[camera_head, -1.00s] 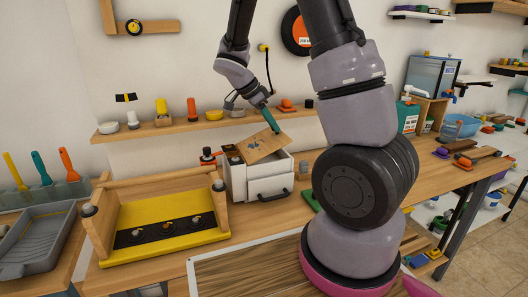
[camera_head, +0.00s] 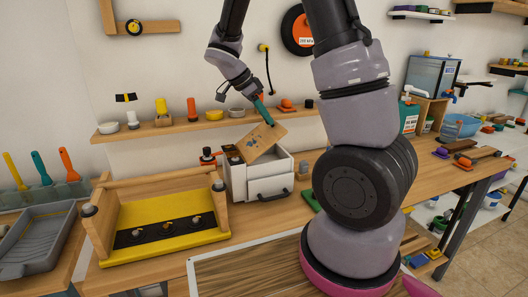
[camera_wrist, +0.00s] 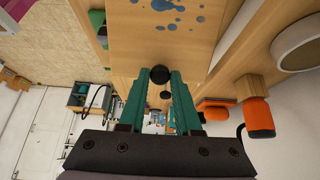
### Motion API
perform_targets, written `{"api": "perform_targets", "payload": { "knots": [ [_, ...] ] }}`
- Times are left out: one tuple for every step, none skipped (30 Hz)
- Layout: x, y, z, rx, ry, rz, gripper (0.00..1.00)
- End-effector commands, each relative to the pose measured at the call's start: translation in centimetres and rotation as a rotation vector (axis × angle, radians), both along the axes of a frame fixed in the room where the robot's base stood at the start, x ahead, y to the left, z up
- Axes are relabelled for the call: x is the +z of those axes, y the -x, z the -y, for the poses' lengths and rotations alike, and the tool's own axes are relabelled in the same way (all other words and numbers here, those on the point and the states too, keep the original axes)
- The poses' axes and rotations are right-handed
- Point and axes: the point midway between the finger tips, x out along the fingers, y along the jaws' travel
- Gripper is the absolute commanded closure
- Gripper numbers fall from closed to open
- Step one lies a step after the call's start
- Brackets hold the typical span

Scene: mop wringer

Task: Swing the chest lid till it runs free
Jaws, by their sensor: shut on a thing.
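The chest (camera_head: 255,178) is a small white box with a drawer and dark handle, standing on the wooden bench. Its wooden lid (camera_head: 262,141) is tilted partly open, with blue-grey splotches on its face. In the wrist view the lid (camera_wrist: 170,30) fills the top middle, with a round black knob (camera_wrist: 160,75) at its edge. My gripper (camera_head: 260,105) is at the lid's upper edge. In the wrist view its green fingers (camera_wrist: 159,88) are closed around the knob from both sides. The lid's hinge is hidden.
A yellow tray with wooden sides (camera_head: 170,222) stands left of the chest. A wall shelf (camera_head: 180,125) with cups and bottles runs behind. In the wrist view, an orange-and-wood thing (camera_wrist: 256,110) lies right of the fingers.

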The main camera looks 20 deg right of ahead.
Motion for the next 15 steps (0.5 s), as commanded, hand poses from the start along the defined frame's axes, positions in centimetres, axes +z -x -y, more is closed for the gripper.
{"api": "perform_targets", "payload": {
  "knots": [
    [0.0, 0.0, -0.1, 0.002, -0.001, 0.001, 1.00],
    [0.0, 0.0, -0.1, 0.002, -0.001, 0.001, 1.00],
    [0.0, 0.0, -0.1, 0.002, -0.001, 0.001, 1.00],
    [0.0, 0.0, -0.1, 0.002, -0.001, 0.001, 1.00],
    [0.0, 0.0, -0.1, 0.002, -0.001, 0.001, 1.00],
    [0.0, 0.0, -0.1, 0.002, -0.001, 0.001, 1.00],
    [0.0, 0.0, -0.1, 0.002, -0.001, 0.001, 1.00],
    [0.1, 0.0, -0.2, 0.002, -0.001, 0.001, 1.00],
    [0.1, -0.1, -0.2, 0.001, -0.001, 0.002, 1.00],
    [0.2, -0.1, -0.3, 0.001, -0.001, 0.002, 1.00],
    [0.3, -0.1, -0.4, 0.002, -0.002, 0.003, 1.00],
    [0.4, -0.1, -0.6, 0.002, -0.002, 0.003, 1.00],
    [0.6, -0.1, -0.8, 0.002, -0.002, 0.003, 1.00],
    [0.7, -0.1, -0.9, 0.002, -0.002, 0.003, 1.00],
    [0.9, -0.1, -1.1, 0.002, -0.002, 0.003, 1.00]
  ]
}}
